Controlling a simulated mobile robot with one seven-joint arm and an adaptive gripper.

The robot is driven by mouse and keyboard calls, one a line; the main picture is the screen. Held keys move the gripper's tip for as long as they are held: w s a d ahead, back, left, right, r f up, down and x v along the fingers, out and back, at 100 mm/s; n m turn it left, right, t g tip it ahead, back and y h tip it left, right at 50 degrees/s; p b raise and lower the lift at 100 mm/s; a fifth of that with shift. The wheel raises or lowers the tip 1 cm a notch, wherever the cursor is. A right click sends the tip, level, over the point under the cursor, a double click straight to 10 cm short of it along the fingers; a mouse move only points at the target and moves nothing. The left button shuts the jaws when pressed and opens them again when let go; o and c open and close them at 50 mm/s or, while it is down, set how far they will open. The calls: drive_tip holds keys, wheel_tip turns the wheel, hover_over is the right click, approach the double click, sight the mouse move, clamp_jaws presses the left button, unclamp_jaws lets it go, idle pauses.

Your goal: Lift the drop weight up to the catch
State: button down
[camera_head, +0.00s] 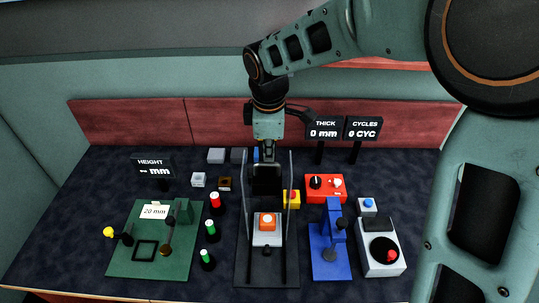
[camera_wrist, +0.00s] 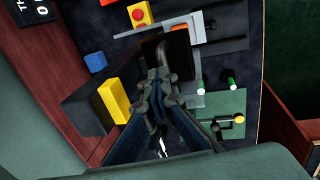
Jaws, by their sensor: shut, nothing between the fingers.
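The drop tester (camera_head: 240,262) stands at the front middle of the table, with a dark base and two tall upright rods. A dark block that looks like the drop weight (camera_head: 267,182) sits between the rods, above a grey block with an orange top (camera_head: 267,222). The catch is not clearly seen.
A green fixture (camera_head: 130,262) with a 20 mm card and several red- and green-topped pegs stand left. A red box (camera_head: 325,188), a blue press (camera_head: 325,262) and a grey box with a red knob (camera_head: 380,262) stand right. Display signs (camera_head: 323,128) stand behind.

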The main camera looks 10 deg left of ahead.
drive_tip(key=c, duration=2)
unclamp_jaws()
drive_tip(key=shift+s+d+f, duration=0.1)
drive_tip(key=shift+f, duration=0.05)
drive_tip(key=v, duration=1.2)
